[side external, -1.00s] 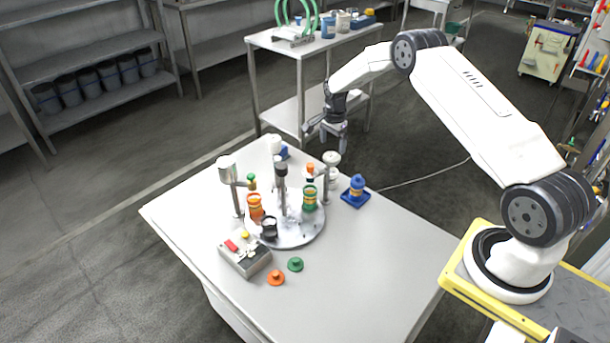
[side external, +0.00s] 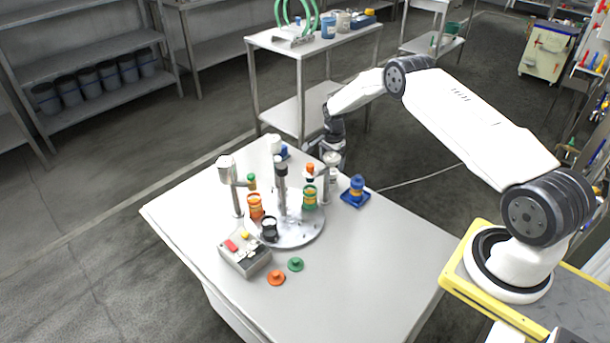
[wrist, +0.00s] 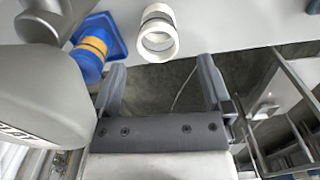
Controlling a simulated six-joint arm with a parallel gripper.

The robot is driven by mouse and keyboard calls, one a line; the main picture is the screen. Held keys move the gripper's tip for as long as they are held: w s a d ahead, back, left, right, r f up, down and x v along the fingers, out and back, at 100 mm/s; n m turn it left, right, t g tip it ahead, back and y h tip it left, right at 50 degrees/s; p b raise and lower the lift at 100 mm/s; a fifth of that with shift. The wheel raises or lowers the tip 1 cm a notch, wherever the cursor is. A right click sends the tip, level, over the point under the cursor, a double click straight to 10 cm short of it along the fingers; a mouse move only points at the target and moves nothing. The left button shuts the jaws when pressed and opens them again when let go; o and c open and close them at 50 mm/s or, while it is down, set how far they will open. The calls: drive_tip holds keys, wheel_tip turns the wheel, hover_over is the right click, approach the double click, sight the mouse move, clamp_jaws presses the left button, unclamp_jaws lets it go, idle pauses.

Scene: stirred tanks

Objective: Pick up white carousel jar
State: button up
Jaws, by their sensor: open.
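The white jar (wrist: 158,35) shows at the top centre of the wrist view, with a ring-shaped near end. In the side view it appears as a small white shape (side external: 333,177) near the back edge of the table, partly hidden by a stirrer post. My gripper (wrist: 163,66) is open, with its two fingers apart on either side of the jar's line and nothing between them. The jar lies just beyond the fingertips, apart from them. In the side view my gripper (side external: 332,150) is low at the back edge, partly hidden behind the stirrer head.
A blue jar with an orange band (wrist: 92,50) on a blue base stands left of the white jar. A large grey stirrer head (wrist: 45,95) is close on the left. The round carousel (side external: 300,237) holds several jars. The table's front right is clear.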

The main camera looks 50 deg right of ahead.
sight(331, 171)
drive_tip(key=shift+s+f, duration=0.15)
drive_tip(key=shift+f, duration=2.45)
drive_tip(key=shift+c, duration=0.2)
drive_tip(key=c, duration=1.3)
drive_tip(key=shift+o, duration=0.2)
drive_tip(key=shift+r, duration=0.15)
wheel_tip(331, 171, up, 18)
